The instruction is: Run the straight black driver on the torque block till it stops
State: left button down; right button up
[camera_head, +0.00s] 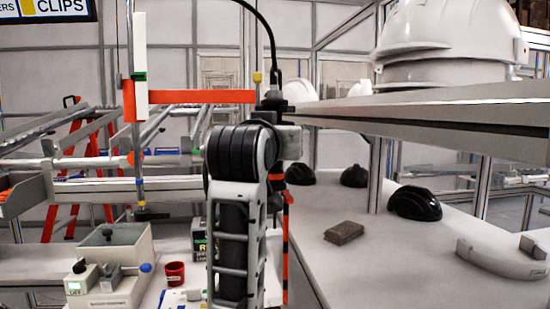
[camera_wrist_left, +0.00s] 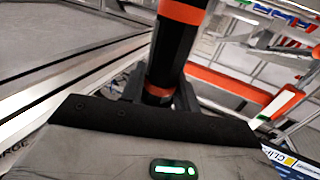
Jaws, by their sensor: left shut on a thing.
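The straight black driver (camera_wrist_left: 176,45) with orange bands stands between the fingers of my left gripper (camera_wrist_left: 160,92), which is shut on it. In the head view the top of the driver (camera_head: 272,98) hangs from a black cable, and my left gripper (camera_head: 288,142) is at it, partly behind my own arm. An orange band (camera_head: 276,177) shows lower on the driver. The driver's tip is hidden. I cannot pick out the torque block with certainty; a grey bench device with a green display (camera_head: 80,285) stands at the lower left, apart from the driver. My right gripper is not in view.
A red cup (camera_head: 174,273) stands near the grey device. On the right bench lie a brown block (camera_head: 344,233), black shells (camera_head: 415,203) and a grey curved handle (camera_head: 505,257). A shelf (camera_head: 440,100) with white helmets (camera_head: 450,40) spans the upper right. An orange bar (camera_head: 200,96) crosses behind.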

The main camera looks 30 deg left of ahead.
pick_arm(q)
jog(key=a+p+v, duration=0.1)
jog(key=p+v, duration=0.1)
jog(key=v, duration=0.8)
jog(key=shift+s+f, duration=0.1)
jog(key=shift+s, duration=0.05)
notch_tip(320, 180, down, 5)
jog(key=b, duration=0.4)
jog(key=shift+f, duration=0.1)
